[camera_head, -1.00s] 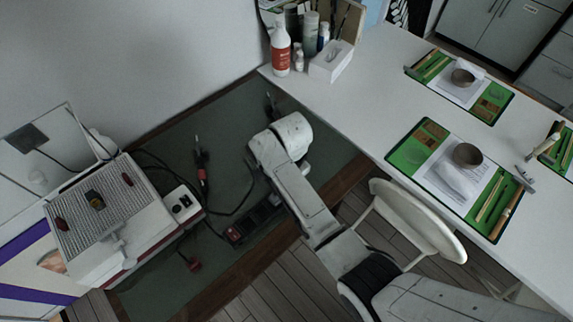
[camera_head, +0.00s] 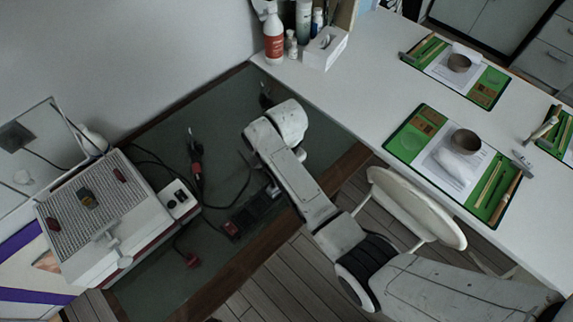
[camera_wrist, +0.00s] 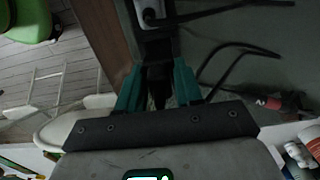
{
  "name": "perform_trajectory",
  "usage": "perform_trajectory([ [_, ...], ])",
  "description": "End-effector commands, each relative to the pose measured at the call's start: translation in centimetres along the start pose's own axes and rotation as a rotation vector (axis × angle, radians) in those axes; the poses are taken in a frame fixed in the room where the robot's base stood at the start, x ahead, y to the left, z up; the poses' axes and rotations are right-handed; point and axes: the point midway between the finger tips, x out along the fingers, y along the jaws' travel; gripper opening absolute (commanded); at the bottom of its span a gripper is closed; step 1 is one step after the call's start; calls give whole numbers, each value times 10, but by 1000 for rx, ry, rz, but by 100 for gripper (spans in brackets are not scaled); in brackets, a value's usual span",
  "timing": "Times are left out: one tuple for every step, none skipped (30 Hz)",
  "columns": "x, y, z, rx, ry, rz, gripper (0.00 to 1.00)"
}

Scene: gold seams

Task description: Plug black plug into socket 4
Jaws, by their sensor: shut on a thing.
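A dark power strip (camera_head: 262,205) lies on the green-grey desk mat. A red plug (camera_head: 232,229) sits at its left end, and my arm covers part of its right side. Socket numbers cannot be read. In the head view my gripper is hidden beneath my white arm. In the wrist view my gripper (camera_wrist: 158,88) has teal fingers closed on a dark piece, seemingly the black plug (camera_wrist: 157,72). Its front end is hard to make out. A pale piece with a round dark opening (camera_wrist: 150,14) lies just beyond the fingertips, with a black cable beside it.
A red-and-black hand tool (camera_head: 196,165) and a loose red plug (camera_head: 193,260) lie on the mat with black cables. A white table (camera_head: 375,75) with green mats is at right, a white chair (camera_head: 415,205) below it.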

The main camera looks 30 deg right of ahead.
Motion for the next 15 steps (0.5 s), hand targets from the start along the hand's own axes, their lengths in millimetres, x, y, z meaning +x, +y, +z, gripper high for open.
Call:
perform_trajectory([
  [8,0,0,0,0,1,8],
  [11,0,0,0,0,1,8],
  [15,0,0,0,0,2,8],
  [19,1,0,0,0,2,8],
  [22,0,0,0,0,1,8],
  [25,0,0,0,0,1,8],
  [28,0,0,0,0,1,8],
  [30,0,0,0,0,1,8],
  [33,0,0,0,0,1,8],
  [35,0,0,0,0,1,8],
  [36,0,0,0,0,1,8],
  [38,0,0,0,0,1,8],
  [38,0,0,0,0,1,8],
  [39,0,0,0,0,1,8],
  [39,0,0,0,0,1,8],
])
